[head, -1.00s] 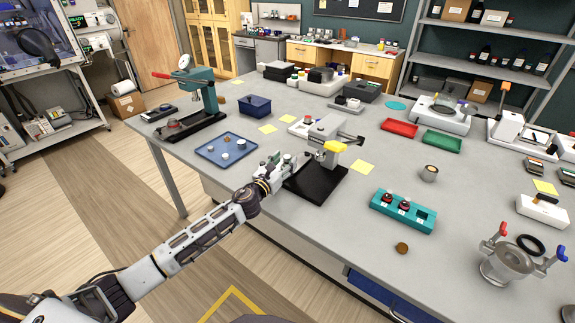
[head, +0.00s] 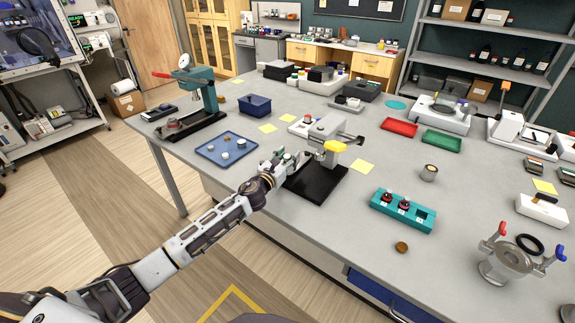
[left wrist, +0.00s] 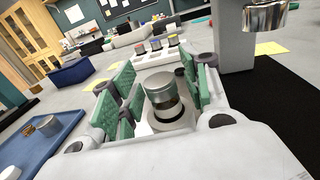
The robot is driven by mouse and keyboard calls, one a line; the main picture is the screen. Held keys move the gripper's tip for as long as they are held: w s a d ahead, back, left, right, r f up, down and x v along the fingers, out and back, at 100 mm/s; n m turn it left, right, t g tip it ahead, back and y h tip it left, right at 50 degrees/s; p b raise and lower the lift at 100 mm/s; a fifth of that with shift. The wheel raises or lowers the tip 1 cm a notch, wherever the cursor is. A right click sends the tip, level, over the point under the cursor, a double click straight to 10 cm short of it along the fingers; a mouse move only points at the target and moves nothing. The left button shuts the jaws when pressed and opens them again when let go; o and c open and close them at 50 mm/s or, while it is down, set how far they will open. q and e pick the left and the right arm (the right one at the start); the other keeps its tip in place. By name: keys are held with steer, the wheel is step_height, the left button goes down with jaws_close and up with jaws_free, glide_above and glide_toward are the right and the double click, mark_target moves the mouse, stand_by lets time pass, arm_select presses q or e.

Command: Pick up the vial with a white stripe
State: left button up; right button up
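My left gripper (head: 283,158) is at the near edge of the bench, beside the grey press with the black base (head: 318,181). In the left wrist view, its green-padded fingers (left wrist: 163,90) are spread to either side of a small vial (left wrist: 166,104) with a silver cap and a brownish body. A gap shows at the left pad; contact on the right is unclear. I cannot make out a white stripe on this vial. A blue tray (head: 213,158) left of the gripper holds several small capped pieces. My right gripper is not in view.
The press (head: 331,130) with its yellow part stands close on the right. A teal rack (head: 419,221) holds two red-and-dark vials further right. A dark blue bin (head: 255,106) and yellow notes lie behind. Bench space between press and rack is clear.

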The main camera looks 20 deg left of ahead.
arm_select(q)
steer(key=c, duration=0.8)
steer(key=shift+c, duration=0.2)
steer(key=shift+r, duration=0.15)
steer(key=shift+r+p, duration=0.3)
steer(key=shift+r, duration=0.45)
step_height(320, 180, up, 7)
steer(key=shift+r+p, duration=0.1)
steer(key=shift+p, duration=0.7)
steer(key=shift+r, duration=0.55)
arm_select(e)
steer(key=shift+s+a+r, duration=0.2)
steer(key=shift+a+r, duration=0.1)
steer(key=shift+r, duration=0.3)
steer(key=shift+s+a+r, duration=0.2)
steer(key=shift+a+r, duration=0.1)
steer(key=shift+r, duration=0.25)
